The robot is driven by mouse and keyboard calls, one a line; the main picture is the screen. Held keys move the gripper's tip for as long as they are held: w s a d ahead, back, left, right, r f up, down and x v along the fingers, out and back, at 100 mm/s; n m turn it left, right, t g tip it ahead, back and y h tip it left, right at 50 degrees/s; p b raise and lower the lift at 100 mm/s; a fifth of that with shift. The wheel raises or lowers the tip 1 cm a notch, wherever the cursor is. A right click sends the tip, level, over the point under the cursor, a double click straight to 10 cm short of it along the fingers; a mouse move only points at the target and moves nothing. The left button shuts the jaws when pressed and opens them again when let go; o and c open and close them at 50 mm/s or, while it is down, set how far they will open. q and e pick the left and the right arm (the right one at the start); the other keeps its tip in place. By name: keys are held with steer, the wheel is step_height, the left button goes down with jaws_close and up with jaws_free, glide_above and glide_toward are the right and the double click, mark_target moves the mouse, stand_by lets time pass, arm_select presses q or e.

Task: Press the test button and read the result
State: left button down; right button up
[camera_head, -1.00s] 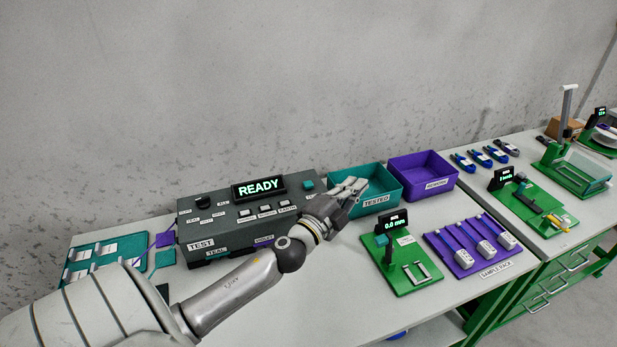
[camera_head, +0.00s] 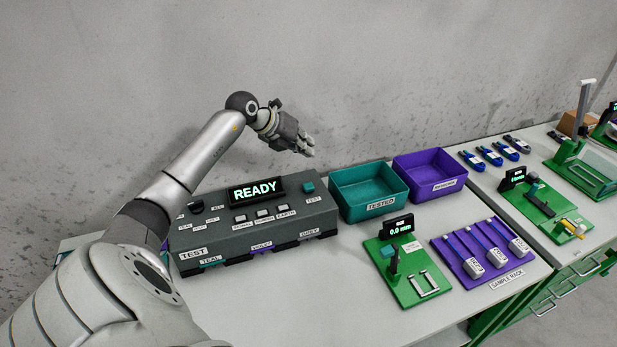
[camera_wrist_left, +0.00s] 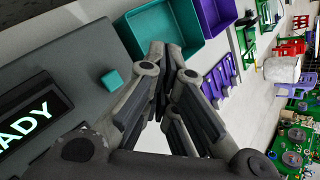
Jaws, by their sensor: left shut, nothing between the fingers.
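The dark grey test box (camera_head: 220,240) stands on the bench, and its display (camera_head: 257,190) reads READY in green. A teal button (camera_head: 308,187), labelled TEST, sits at the box's right end; it also shows in the left wrist view (camera_wrist_left: 112,79). My left gripper (camera_head: 309,147) is shut and empty, above and behind the button, apart from it. In the left wrist view its fingers (camera_wrist_left: 172,60) come together to the right of the button. Nothing hides the button in either view. My right gripper is not in view.
A teal TESTED bin (camera_head: 368,205) and a purple bin (camera_head: 430,188) stand right of the box. A green gauge stand (camera_head: 412,285) reading 0.0 mm and a purple sample rack (camera_head: 480,262) lie in front. The bench before the box is clear.

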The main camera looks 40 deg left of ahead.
mark_target(308, 187)
arm_select(q)
steer(key=shift+f, duration=0.15)
step_height(308, 187, down, 9)
steer(key=b, duration=0.6)
steer(key=shift+w+r, duration=0.1)
steer(key=shift+r, duration=0.1)
stand_by(0.7)
stand_by(0.4)
steer(key=shift+f, duration=0.4)
